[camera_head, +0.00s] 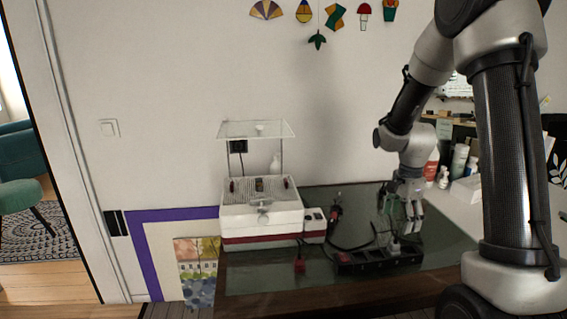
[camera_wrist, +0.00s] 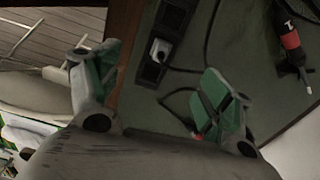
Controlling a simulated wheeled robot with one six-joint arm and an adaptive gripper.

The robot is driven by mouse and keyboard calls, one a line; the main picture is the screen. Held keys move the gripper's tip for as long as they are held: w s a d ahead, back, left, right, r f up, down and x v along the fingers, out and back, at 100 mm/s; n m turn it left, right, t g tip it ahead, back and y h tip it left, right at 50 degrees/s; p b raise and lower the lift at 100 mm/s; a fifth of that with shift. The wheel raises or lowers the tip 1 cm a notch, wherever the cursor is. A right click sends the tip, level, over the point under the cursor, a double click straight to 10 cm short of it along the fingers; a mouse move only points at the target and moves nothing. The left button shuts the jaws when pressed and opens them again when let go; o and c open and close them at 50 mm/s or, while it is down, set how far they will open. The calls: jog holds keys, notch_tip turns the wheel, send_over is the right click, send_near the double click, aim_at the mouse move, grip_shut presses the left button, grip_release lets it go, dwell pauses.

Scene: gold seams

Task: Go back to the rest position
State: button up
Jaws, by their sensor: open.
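My gripper (camera_head: 404,222) points down over the right part of the green-topped table, above and close to the black power strip (camera_head: 372,262). In the wrist view my gripper (camera_wrist: 152,85) has its two green-padded fingers spread wide with nothing held between them. The power strip (camera_wrist: 152,72) lies beyond the fingers in that view. A white plug (camera_wrist: 160,48) sits in one of its sockets, with a dark cable running from it. The same white plug (camera_head: 395,247) shows just below the fingers in the head view.
A white machine with a red band (camera_head: 261,212) stands left on the table (camera_head: 262,277), under a clear shield (camera_head: 256,129). A red-and-black tool (camera_wrist: 289,40) lies on the table. Bottles and a white box (camera_head: 466,190) stand at right.

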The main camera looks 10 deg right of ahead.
jog(key=shift+s+n, duration=0.35)
jog(key=shift+n, duration=0.45)
jog(key=s+a+r+n+t, duration=0.2)
jog(key=s+r+n, duration=0.5)
jog(key=s+r, duration=0.3)
jog(key=s+a+r+n+t, duration=0.2)
jog(key=s+a+r+n, duration=0.1)
jog(key=s+r+n, duration=0.5)
jog(key=s+r, duration=0.2)
jog(key=s, duration=0.2)
jog(key=shift+s, duration=0.4)
jog(key=shift+r, duration=0.1)
